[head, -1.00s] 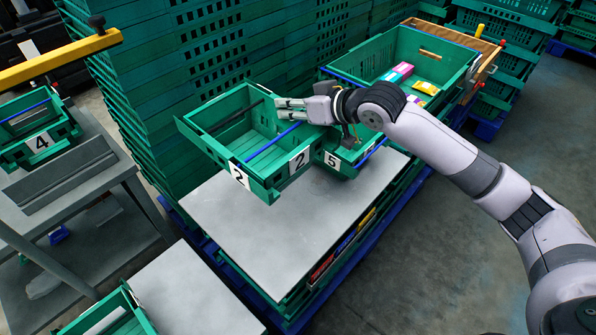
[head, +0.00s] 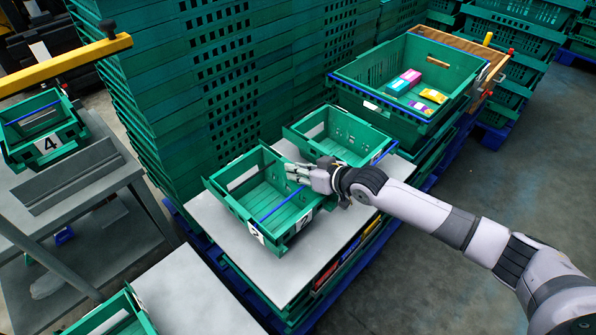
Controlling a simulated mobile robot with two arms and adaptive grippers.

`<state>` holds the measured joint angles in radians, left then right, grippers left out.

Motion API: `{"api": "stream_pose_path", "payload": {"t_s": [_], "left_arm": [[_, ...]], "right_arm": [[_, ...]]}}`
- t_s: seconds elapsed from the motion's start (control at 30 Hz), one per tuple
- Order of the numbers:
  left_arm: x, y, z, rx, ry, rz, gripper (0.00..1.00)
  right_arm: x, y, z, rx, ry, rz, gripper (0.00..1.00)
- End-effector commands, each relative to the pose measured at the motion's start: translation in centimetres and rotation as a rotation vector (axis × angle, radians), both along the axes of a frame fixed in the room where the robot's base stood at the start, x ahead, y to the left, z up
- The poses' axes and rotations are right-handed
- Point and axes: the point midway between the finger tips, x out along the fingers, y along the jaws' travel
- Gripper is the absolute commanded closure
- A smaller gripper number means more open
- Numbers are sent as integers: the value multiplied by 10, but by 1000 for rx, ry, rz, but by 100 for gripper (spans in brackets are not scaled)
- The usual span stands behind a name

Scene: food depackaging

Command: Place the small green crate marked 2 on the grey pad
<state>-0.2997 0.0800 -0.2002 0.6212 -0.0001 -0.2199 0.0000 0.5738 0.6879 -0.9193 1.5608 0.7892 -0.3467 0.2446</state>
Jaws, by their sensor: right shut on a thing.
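The small green crate marked 2 (head: 238,205) is in the middle of the head view, over the light grey pad (head: 303,265). It looks roughly level and appears empty, with a blue strip along one rim. My right gripper (head: 298,172) is shut on its right wall, near the rim. The crate's underside is hidden, so I cannot tell whether it rests on the pad or is just above it. My left gripper is not in view.
Another small green crate (head: 310,123) stands just behind. A large green crate (head: 380,115) with several coloured packets stands at the back right. A tall green crate stack (head: 170,90) rises close on the left. A crate marked 4 (head: 45,143) sits on a grey table.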

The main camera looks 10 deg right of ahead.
Motion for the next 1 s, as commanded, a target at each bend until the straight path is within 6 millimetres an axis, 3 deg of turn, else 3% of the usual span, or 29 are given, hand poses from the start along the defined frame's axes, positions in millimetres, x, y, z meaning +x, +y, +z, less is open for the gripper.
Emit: {"api": "stream_pose_path", "payload": {"t_s": [0.27,0.3,0.6,1.0], "left_arm": [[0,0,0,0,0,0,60],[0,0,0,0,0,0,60],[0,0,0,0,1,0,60],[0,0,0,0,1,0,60]], "right_arm": [[1,1,-5,5,-4,0,100],[0,0,-7,1,-1,1,84],[0,0,-7,1,-1,1,64],[-6,-4,-3,1,-1,0,64]]}}
